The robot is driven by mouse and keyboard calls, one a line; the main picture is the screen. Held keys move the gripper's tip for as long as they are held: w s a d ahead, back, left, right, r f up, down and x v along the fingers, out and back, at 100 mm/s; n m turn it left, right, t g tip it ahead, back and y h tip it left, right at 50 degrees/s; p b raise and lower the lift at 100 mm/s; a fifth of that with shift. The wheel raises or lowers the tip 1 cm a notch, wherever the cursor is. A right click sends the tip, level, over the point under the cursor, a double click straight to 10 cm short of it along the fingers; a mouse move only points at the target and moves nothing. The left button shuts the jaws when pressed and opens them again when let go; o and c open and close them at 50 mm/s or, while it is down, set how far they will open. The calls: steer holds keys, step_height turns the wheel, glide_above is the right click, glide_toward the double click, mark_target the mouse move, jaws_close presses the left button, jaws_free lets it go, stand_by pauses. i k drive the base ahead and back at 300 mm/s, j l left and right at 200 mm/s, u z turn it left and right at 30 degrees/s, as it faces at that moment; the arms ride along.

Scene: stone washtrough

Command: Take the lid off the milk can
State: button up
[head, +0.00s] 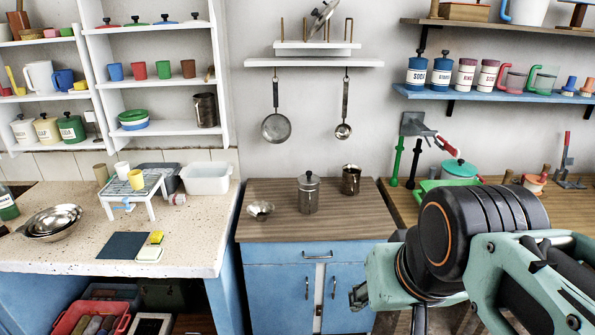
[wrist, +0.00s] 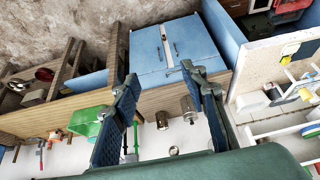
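The milk can (head: 308,198) is a grey metal cylinder standing upright on the brown wooden counter. Its lid (head: 309,180), with a small knob on top, sits on it. The can also shows in the wrist view (wrist: 188,106), where the scene appears upside down, close to the right finger. My gripper (wrist: 158,80) is open and empty, with its two fingers wide apart. It is clear of the can and not touching it. In the head view my arm is at the lower right, and the fingers cannot be made out clearly.
An open metal pot (head: 350,180) stands just right of the can, and a small metal bowl (head: 260,210) stands to its left. A ladle (head: 344,118) and a pan (head: 276,126) hang above. The wooden counter's front (head: 315,232) is clear.

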mark_target(307, 180)
steer(key=i+l, duration=0.15)
steer(key=i, duration=0.4)
steer(key=i+l, duration=0.2)
steer(key=i, duration=0.35)
